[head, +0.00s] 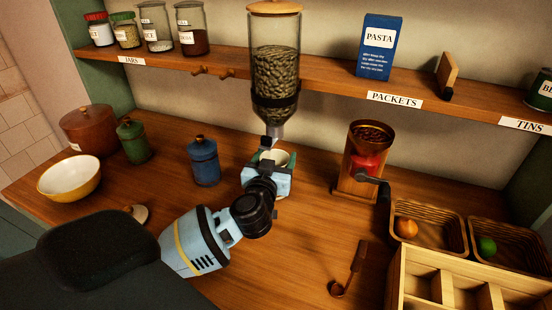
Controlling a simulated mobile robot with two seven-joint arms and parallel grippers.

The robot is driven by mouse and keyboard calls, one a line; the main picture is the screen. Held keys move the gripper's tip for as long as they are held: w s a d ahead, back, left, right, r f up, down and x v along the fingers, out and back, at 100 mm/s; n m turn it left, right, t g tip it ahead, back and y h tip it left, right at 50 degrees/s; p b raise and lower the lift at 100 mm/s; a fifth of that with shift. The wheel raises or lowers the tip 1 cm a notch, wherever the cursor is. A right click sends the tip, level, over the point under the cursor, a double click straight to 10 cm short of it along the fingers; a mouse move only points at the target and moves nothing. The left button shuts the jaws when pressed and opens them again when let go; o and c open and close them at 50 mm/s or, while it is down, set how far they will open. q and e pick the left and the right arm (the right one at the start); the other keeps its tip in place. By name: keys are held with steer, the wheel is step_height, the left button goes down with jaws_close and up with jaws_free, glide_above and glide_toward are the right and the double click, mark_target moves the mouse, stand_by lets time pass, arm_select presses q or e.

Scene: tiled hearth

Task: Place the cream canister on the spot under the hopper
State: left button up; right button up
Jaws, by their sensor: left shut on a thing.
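The cream canister (275,155) shows only as a pale rim and a bit of its side, just below the spout of the hopper (275,75). My left gripper (272,161) is shut on it, and the gripper and wrist hide most of its body. Whether its base touches the counter cannot be seen, and the spot under the hopper is hidden too. The hopper is a tall clear cylinder of beans with a wooden lid and a dark band. My right gripper is not in view.
A blue canister (204,162) stands left of the gripper, with a green canister (133,141) and cream bowl (70,178) farther left. A pale lid (136,214) lies near my arm. A grinder (362,160), scoop (348,272) and baskets (428,230) are at right.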

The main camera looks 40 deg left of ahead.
arm_select(q)
steer(key=o, duration=1.5)
steer(key=p+v, duration=0.1)
steer(key=v, duration=1.1)
